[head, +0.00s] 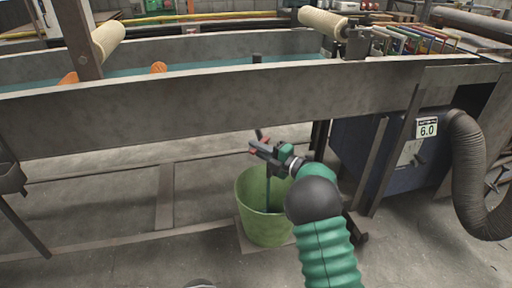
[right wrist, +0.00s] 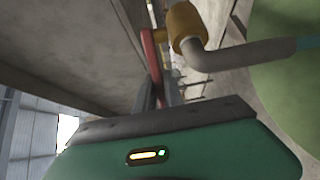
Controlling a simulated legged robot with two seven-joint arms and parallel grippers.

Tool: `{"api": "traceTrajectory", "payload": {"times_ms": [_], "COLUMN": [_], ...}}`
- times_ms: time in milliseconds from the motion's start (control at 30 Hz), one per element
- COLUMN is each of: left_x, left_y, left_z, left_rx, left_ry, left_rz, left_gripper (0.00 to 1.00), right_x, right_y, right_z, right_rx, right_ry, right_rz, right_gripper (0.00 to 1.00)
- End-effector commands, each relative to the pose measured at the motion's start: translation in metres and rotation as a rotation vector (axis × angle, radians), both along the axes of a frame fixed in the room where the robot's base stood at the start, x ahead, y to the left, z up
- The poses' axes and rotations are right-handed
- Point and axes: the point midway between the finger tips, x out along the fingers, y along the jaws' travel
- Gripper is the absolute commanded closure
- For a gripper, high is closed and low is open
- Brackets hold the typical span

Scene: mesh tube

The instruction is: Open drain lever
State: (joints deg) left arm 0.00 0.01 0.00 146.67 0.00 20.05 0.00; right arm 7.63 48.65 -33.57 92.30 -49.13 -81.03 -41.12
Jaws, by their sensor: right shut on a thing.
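The drain lever, a narrow red handle (right wrist: 151,58), shows in the right wrist view beside a brass valve body (right wrist: 185,22). A bent grey pipe (right wrist: 225,56) runs from the valve, with a bit of teal at its end. My right gripper (head: 258,148) is under the trough side, above the green bucket (head: 262,222). It is shut on the lever; its own body hides the lower part of the grip. In the head view a dark vertical line runs down into the bucket; I cannot tell whether it is liquid. My left gripper is not in view.
The long grey trough (head: 200,112) with teal liquid (head: 205,69) crosses the view above the bucket. A blue cabinet (head: 412,175) with a 6.0 sign and a thick ribbed hose (head: 465,180) stand at the right. Floor rails lie at the left.

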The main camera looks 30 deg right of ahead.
Motion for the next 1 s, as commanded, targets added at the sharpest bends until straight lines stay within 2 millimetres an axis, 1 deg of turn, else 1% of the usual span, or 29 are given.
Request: {"api": "traceTrajectory", "payload": {"times_ms": [33, 200, 433, 667, 1000], "left_x": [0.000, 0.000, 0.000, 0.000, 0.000], "left_y": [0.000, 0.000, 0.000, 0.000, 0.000], "left_z": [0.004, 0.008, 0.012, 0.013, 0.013], "left_rx": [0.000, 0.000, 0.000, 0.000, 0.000], "left_ry": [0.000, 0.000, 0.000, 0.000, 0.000], "left_rz": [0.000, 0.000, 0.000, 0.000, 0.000], "left_gripper": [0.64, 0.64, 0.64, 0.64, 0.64], "right_x": [-0.002, -0.008, -0.012, -0.014, -0.014], "right_y": [-0.004, -0.007, -0.010, -0.011, -0.011], "right_z": [-0.002, -0.002, -0.002, -0.002, -0.002], "right_rx": [-0.001, 0.000, -0.001, -0.001, -0.001], "right_ry": [0.008, 0.006, 0.005, 0.004, 0.003], "right_rz": [0.032, 0.157, 0.269, 0.317, 0.324], "right_gripper": [1.00, 1.00, 1.00, 1.00, 1.00]}}
